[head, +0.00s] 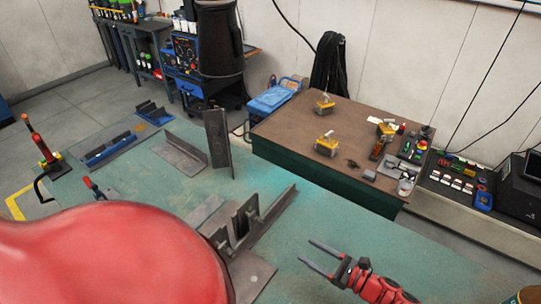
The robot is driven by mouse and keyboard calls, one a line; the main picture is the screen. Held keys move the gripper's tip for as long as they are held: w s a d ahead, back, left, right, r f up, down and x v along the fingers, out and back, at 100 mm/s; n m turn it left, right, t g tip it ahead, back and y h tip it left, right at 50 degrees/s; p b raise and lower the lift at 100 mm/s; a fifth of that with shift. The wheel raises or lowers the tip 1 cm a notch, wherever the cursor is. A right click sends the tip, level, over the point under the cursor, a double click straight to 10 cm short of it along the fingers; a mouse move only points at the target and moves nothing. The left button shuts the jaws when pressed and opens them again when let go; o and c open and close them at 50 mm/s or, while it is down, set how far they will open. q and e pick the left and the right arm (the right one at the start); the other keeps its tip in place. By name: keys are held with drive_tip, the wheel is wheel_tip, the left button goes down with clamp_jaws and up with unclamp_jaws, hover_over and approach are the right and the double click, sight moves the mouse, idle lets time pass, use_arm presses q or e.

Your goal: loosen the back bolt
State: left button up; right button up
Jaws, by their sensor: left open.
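A dark steel fixture (243,226) with upright plates and a long angle bar stands on the green table (345,215). Small upright parts show on it, but no bolt can be made out clearly, and I cannot tell which is the back bolt. My large red arm link hides the left front of the table and part of the fixture's near left side.
An angle piece (180,153) lies behind the fixture, with an upright steel profile (218,143) beside it. A blue clamp (110,150) lies at the back left. A brown-topped bench (285,128) with yellow blocks stands behind. The green table's right part is mostly clear.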

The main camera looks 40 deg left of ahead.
sight(265, 224)
use_arm(q)
drive_tip(key=a+p, duration=0.1)
drive_tip(key=a, duration=0.3)
drive_tip(key=s+a+p, duration=0.1)
drive_tip(key=a+p, duration=0.1)
drive_tip(key=a, duration=0.3)
drive_tip(key=s+a+p, duration=0.1)
drive_tip(key=a, duration=0.4)
drive_tip(key=shift+a+r, duration=0.1)
drive_tip(key=shift+r, duration=0.1)
drive_tip(key=shift+a+f, duration=0.1)
drive_tip(key=shift+a, duration=0.5)
clamp_jaws()
